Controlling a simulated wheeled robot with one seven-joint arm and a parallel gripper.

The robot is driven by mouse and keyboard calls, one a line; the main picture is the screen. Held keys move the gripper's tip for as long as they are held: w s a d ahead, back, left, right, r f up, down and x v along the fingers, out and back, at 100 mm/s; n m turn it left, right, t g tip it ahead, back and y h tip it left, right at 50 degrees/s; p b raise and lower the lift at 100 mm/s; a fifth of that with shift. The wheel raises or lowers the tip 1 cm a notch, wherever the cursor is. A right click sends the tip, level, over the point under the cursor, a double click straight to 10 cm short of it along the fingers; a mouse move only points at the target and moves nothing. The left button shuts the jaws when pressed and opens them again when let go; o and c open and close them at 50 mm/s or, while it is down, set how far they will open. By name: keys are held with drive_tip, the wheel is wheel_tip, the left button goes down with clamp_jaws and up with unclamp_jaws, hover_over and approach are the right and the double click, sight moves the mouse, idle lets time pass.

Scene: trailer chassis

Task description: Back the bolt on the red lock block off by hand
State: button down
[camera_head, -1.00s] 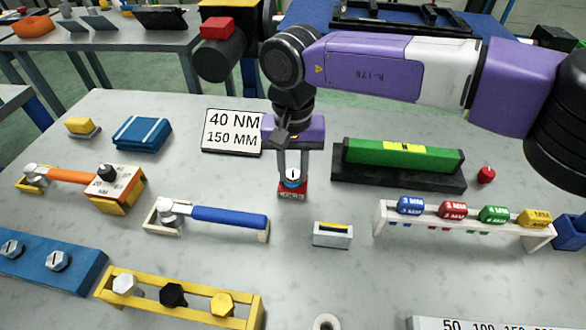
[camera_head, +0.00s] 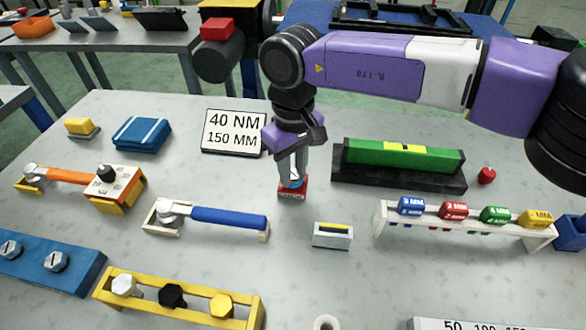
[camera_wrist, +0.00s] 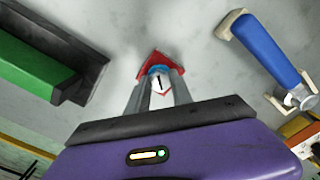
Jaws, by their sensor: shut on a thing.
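The red lock block (camera_head: 293,192) sits on the grey table near its middle. It also shows in the wrist view (camera_wrist: 147,66), turned at an angle under my gripper. The bolt (camera_wrist: 160,82) stands on the block, with a pale head that bears a dark line and a blue ring (camera_wrist: 158,70) around its base. My gripper (camera_head: 293,178) points down over the block, its two fingers shut on the bolt head from either side. In the head view the fingers hide most of the bolt.
A green level (camera_head: 404,156) in a black holder lies right of my gripper. A blue-handled wrench (camera_head: 228,217) on a stand lies to the left. A small grey block (camera_head: 332,236) with a yellow top is in front. A 40 NM sign (camera_head: 233,131) stands behind left.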

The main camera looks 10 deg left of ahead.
sight(293, 174)
drive_tip(key=shift+s+f, duration=0.1)
drive_tip(key=shift+f, duration=0.15)
drive_tip(key=c, duration=1.1)
unclamp_jaws()
drive_tip(key=shift+r, duration=0.1)
drive_tip(key=shift+r, duration=0.15)
wheel_tip(293, 174, up, 8)
drive_tip(key=shift+f, duration=0.25)
